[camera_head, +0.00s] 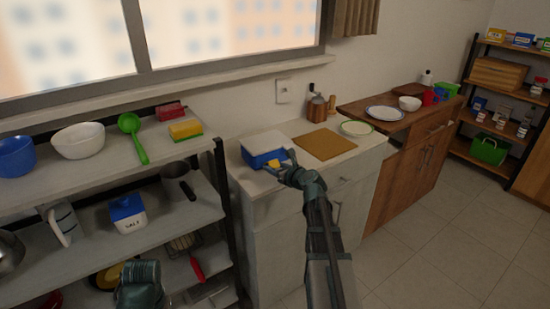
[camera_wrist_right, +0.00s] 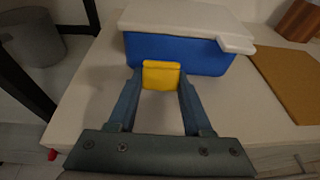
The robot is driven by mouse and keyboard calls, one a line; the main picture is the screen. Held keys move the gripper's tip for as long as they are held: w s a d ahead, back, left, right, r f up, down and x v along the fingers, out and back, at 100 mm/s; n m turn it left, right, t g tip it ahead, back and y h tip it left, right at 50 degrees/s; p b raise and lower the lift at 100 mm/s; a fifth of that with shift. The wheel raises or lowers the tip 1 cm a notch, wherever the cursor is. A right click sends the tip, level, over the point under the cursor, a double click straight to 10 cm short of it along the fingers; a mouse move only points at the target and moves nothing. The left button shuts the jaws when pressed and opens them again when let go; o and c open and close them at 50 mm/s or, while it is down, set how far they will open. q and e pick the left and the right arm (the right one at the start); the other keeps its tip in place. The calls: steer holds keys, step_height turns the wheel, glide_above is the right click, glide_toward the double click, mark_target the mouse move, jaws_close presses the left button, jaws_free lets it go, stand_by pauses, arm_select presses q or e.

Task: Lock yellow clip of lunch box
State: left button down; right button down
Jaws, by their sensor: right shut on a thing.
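The lunch box has a blue body (camera_head: 262,157) and a white lid (camera_head: 264,142) and stands on the white counter. In the right wrist view the blue front wall (camera_wrist_right: 185,53) and the lid (camera_wrist_right: 190,18) are clear, with the lid lying on top. The yellow clip (camera_wrist_right: 161,75) is at the front of the box, below the lid's rim; blue wall shows between clip and lid. My right gripper (camera_wrist_right: 160,82) is shut on the clip, one finger on each side. In the head view this gripper (camera_head: 289,165) is at the box's front. My left gripper's fingers do not show.
A brown board (camera_head: 325,144) lies right of the box, with a green-rimmed plate (camera_head: 356,128) beyond it. Wooden canisters (camera_head: 317,109) stand behind. A shelf rack with bowls and a salt box (camera_head: 128,213) is to the left. The counter's front strip is bare.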

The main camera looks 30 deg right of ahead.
mark_target(271, 154)
steer(key=r+g+p, duration=0.1)
steer(key=g+p, duration=0.1)
steer(key=p, duration=0.2)
steer(key=w+r+g+p, duration=0.1)
steer(key=g+p, duration=0.2)
steer(key=p, duration=0.2)
steer(key=w+r+g+p, duration=0.1)
steer(key=g+p, duration=0.2)
steer(key=p, duration=0.1)
steer(key=shift+w+r, duration=0.15)
steer(key=shift+r, duration=0.1)
steer(key=shift+w+g+p, duration=0.3)
steer(key=shift+g+p, duration=1)
steer(key=shift+p, duration=0.05)
steer(key=shift+c, duration=1.6)
jaws_free()
steer(key=shift+r, duration=0.2)
steer(key=p+v, duration=1.3)
steer(key=shift+r, duration=0.3)
